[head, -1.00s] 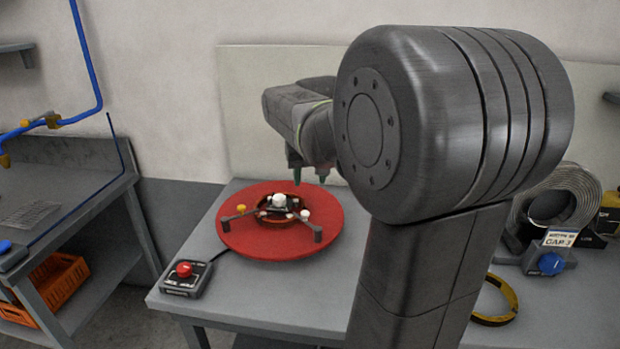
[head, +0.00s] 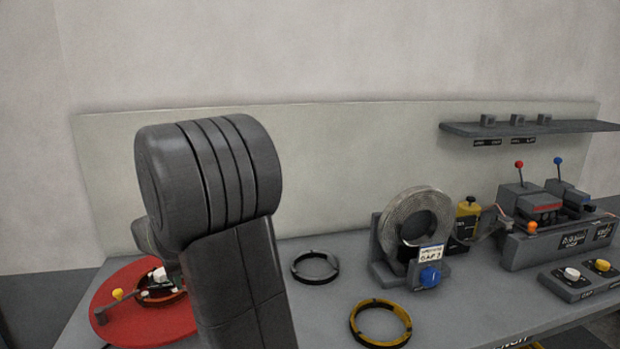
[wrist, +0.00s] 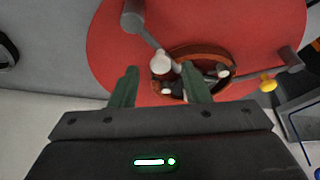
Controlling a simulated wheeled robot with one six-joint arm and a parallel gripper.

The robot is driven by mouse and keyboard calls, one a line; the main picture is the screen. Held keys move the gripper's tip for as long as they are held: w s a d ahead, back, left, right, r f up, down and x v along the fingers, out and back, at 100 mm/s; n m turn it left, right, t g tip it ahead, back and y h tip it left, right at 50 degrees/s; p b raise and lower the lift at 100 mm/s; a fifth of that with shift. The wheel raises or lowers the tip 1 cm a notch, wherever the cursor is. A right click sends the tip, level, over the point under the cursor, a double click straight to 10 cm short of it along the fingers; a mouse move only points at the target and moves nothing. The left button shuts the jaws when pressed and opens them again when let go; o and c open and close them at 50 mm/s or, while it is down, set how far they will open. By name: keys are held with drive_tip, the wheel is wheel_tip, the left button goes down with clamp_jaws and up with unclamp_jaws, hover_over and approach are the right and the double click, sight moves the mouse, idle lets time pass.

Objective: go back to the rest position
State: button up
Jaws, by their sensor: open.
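My gripper (wrist: 160,92) shows in the wrist view with its two green fingers apart and nothing between them that I can see held. Beyond the fingers is the red round plate (wrist: 115,45) with a copper coil (wrist: 207,52) at its middle. In the head view the red plate (head: 168,325) is at the lower left, partly behind my arm, and the copper coil (head: 150,298) is partly hidden.
On the bench (head: 310,320) lie a dark ring (head: 297,276) and a yellow ring (head: 357,327). A grey coil on a stand (head: 383,232) with a blue button (head: 430,277) is right of centre. A machine with levers (head: 512,250) and a shelf (head: 530,129) are further right.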

drive_tip(key=shift+w+a+f, duration=0.1)
drive_tip(key=shift+w+f, duration=0.05)
drive_tip(key=shift+f, duration=0.3)
drive_tip(key=shift+r, duration=0.15)
